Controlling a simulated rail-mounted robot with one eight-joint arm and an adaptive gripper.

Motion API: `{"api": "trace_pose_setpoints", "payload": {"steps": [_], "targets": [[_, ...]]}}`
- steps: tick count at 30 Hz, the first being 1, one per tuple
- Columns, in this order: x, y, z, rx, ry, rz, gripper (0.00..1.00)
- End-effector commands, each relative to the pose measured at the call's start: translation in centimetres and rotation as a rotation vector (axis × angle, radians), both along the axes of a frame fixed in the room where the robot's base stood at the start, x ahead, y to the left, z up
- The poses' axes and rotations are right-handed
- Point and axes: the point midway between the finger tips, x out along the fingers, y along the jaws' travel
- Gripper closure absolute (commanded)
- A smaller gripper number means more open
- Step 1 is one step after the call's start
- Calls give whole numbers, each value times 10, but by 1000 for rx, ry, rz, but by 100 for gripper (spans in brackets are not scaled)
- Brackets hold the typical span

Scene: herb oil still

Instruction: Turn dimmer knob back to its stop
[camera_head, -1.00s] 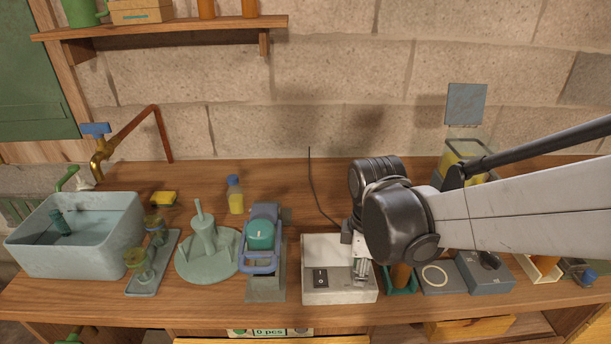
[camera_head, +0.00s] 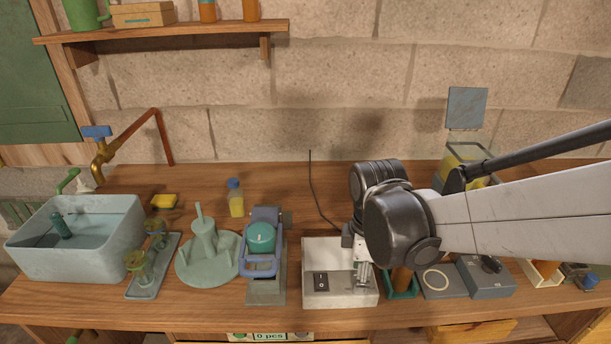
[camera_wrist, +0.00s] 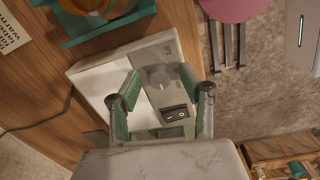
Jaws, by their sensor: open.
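The dimmer box is a pale box (camera_head: 318,254) on the bench, and it also fills the middle of the wrist view (camera_wrist: 90,85). Its grey round dimmer knob (camera_wrist: 160,77) shows in the wrist view, beside a black rocker switch (camera_wrist: 175,114). The switch also shows in the head view (camera_head: 321,281). My gripper (camera_head: 362,283) is over the right part of the box and hides the knob there. In the wrist view my gripper (camera_wrist: 160,76) is open, with one green-padded finger on each side of the knob. I cannot tell whether either pad touches it.
A blue-framed device with a green round part (camera_head: 261,238) stands left of the box. A green holder with an orange-brown bottle (camera_head: 401,281) is close on the right, then a flat plate with a pale ring (camera_head: 436,279). A dark cable runs behind the box. Bare bench lies behind.

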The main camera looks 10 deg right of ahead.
Motion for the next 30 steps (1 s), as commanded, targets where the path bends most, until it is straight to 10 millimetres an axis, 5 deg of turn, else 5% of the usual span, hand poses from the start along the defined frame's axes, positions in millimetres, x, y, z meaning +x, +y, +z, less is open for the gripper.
{"api": "trace_pose_setpoints", "payload": {"steps": [21, 30], "targets": [[-5, 1, 93, 0, 0, 0, 60], [-5, 2, 117, 0, 0, 1, 60]]}}
